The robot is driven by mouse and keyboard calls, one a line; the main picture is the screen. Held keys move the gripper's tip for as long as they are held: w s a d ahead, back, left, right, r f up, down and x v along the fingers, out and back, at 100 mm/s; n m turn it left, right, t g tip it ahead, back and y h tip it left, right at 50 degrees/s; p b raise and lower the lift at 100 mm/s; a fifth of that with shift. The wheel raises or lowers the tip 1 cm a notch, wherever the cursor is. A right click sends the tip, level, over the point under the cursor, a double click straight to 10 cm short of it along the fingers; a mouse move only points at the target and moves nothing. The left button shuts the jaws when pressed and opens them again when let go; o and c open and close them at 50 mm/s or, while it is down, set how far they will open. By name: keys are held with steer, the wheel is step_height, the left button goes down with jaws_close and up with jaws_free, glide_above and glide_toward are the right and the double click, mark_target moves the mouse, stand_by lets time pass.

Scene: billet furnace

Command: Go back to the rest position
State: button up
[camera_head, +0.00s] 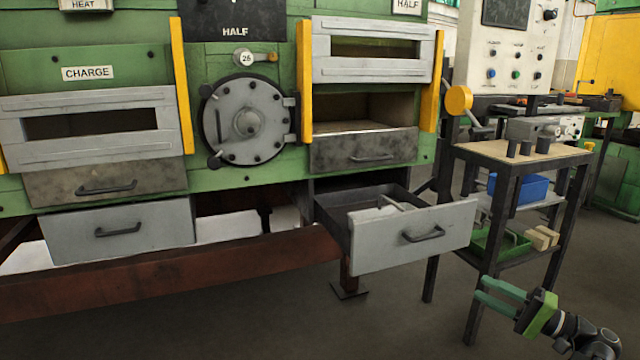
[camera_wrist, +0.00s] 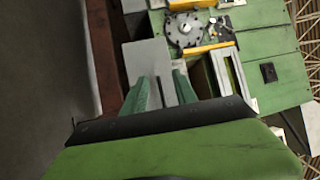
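My gripper (camera_head: 479,289) is at the lower right of the head view, in front of the trolley and to the right of the open drawer. Its two green fingers are apart with nothing between them. In the wrist view my gripper (camera_wrist: 163,84) also shows a gap, with a grey drawer front (camera_wrist: 148,60) beyond and not touched. The open drawer (camera_head: 412,237) is pulled out below the right furnace chamber and holds a light, thin item that I cannot identify.
The round furnace door (camera_head: 246,119) is closed. The right chamber (camera_head: 364,108) is open. The foreground floor is clear.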

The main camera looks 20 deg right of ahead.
steer(key=w+a+f+n+g+y+p, duration=0.1)
steer(key=w+a+n+g+y, duration=0.15)
steer(key=w+a, duration=0.45)
steer(key=w+a+n+g+y+p, duration=0.1)
steer(key=w+a+g, duration=0.3)
steer(key=a, duration=0.7)
steer(key=w+a+f+n+g+y+p, duration=0.1)
steer(key=w+a+n+g, duration=0.3)
steer(key=a, duration=0.6)
steer(key=a+f+n+g+h+p, duration=0.1)
steer(key=a+f+g+h+p, duration=0.3)
steer(key=a, duration=0.7)
steer(key=a+f+n+g+h+b, duration=0.1)
steer(key=a+f+g, duration=0.1)
steer(key=a+f, duration=0.65)
step_height(320, 180, down, 5)
steer(key=s+a+n+g+h, duration=0.1)
steer(key=s+a+h, duration=0.1)
steer(key=h, duration=0.5)
steer(key=w+d+r+h+p, duration=0.1)
steer(key=d+h+p, duration=0.2)
steer(key=d, duration=0.4)
step_height(320, 180, up, 36)
steer(key=p, duration=3.6)
steer(key=shift+w+d+t, duration=0.15)
steer(key=shift+t, duration=0.2)
steer(key=shift+f, duration=0.15)
